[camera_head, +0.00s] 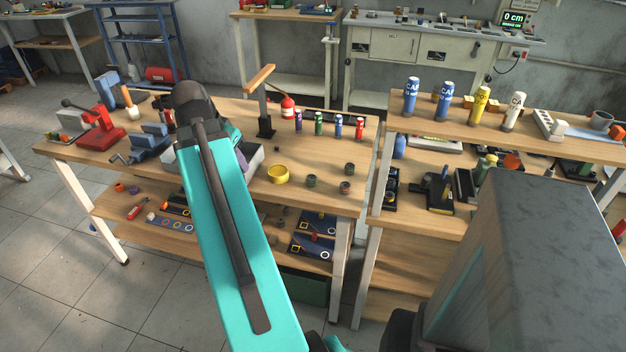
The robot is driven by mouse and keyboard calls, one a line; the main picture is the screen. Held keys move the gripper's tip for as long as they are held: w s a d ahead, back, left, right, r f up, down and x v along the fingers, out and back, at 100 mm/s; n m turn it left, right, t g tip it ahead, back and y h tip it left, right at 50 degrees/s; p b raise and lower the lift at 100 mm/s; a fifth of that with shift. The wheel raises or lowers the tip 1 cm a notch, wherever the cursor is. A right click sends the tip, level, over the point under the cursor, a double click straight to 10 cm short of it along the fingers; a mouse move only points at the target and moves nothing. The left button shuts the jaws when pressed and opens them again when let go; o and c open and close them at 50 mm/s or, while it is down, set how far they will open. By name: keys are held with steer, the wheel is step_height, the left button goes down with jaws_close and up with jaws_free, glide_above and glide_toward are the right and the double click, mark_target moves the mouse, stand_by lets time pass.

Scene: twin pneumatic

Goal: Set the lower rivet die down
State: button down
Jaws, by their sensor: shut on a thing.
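My teal arm (225,215) reaches over the left bench (215,108), its dark elbow end (195,100) towards the back. My gripper's fingers are hidden behind the arm, and so is anything between them. A bit of teal and purple (242,160) shows past the arm's right edge, beside a light open tray (256,158). I cannot make out the lower rivet die. Small dark round pieces (311,180) (345,187) (350,168) stand at the right of the bench, and I cannot tell whether any of them is a die.
A yellow ring (278,174) lies near the bench front. Several small coloured cylinders (318,124) stand behind it, by a dark post with a wooden arm (263,100). A red press (97,130) and blue vise (148,142) stand left. Bare wood shows around the ring.

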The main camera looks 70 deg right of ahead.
steer(key=s+d+f+m+b, duration=0.1)
steer(key=s+m, duration=0.1)
steer(key=s, duration=0.3)
steer(key=s+d+f+m+g+b, duration=0.1)
steer(key=s+d, duration=0.1)
steer(key=s, duration=0.2)
steer(key=s+d+f+m+g, duration=0.1)
steer(key=s+d+m, duration=0.1)
steer(key=s, duration=0.3)
steer(key=shift+s+m+y+b, duration=0.3)
steer(key=shift+y+b, duration=0.1)
steer(key=shift+s, duration=0.5)
steer(key=shift+w+d+r+p, duration=0.25)
steer(key=shift+d+p, duration=0.1)
steer(key=shift+p, duration=1)
steer(key=d+p, duration=0.1)
steer(key=p, duration=0.4)
steer(key=shift+w+d+f, duration=0.1)
steer(key=shift+d, duration=0.05)
steer(key=p, duration=0.5)
steer(key=shift+d+f, duration=0.1)
steer(key=shift+d, duration=0.2)
